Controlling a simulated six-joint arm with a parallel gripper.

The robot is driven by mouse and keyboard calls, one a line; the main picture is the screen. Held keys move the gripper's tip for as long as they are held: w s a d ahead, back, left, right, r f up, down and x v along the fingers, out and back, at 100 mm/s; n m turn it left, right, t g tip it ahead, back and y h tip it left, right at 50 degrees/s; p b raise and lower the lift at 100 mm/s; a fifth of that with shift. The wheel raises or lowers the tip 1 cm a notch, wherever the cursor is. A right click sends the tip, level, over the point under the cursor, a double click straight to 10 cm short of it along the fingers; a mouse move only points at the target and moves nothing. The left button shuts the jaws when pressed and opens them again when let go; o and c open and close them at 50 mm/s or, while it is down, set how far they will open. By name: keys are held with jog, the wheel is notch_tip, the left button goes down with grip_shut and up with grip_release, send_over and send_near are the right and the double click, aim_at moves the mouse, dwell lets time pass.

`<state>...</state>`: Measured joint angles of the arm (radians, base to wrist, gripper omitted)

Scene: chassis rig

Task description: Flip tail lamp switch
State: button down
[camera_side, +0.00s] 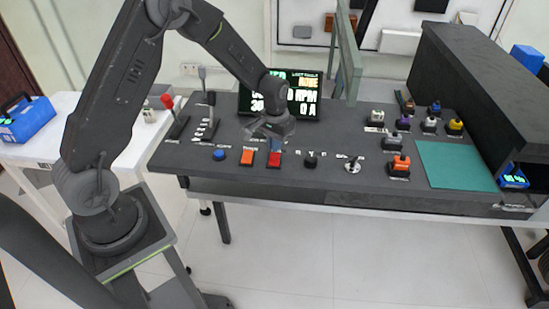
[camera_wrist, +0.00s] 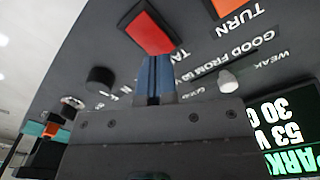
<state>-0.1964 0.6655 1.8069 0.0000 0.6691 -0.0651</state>
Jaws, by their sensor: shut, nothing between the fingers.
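The tail lamp switch is a red rocker (camera_side: 274,160) on the dark console, right of an orange rocker (camera_side: 247,158). In the wrist view the red rocker (camera_wrist: 151,33) is at the top, beside a partly hidden label starting "TA". My gripper (camera_side: 277,145) hangs just behind and above it. In the wrist view the blue fingers of my gripper (camera_wrist: 153,62) are together and empty, their tips close to the rocker's near edge. I cannot tell whether they touch it. The rocker's tilt is not clear.
A lit display (camera_side: 305,96) stands behind my gripper. A black knob (camera_side: 310,160) is to the right of the red rocker, and a blue button (camera_side: 219,155) is to the left. Levers (camera_side: 205,90) rise at the console's left. A green mat (camera_side: 455,166) lies at the right.

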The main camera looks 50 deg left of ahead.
jog(key=shift+f, duration=1.25)
dwell(1.0)
jog(key=shift+r, duration=3.5)
jog(key=shift+r, duration=0.25)
notch_tip(320, 180, up, 7)
jog(key=t, duration=0.1)
send_over(275, 155)
jog(key=s+d, duration=0.2)
jog(key=s, duration=0.1)
jog(key=s+d+r+m+t, duration=0.1)
jog(key=s+d+r+t, duration=0.15)
jog(key=s+r, duration=0.45)
jog(key=s+d+r+m+t, duration=0.1)
jog(key=s+d+r, duration=0.1)
jog(key=s, duration=0.5)
jog(key=s+d+r+m+t, duration=0.1)
jog(key=s+d+r, duration=0.1)
jog(key=s, duration=0.4)
jog(key=shift+s+r, duration=0.35)
jog(key=shift+r, duration=0.3)
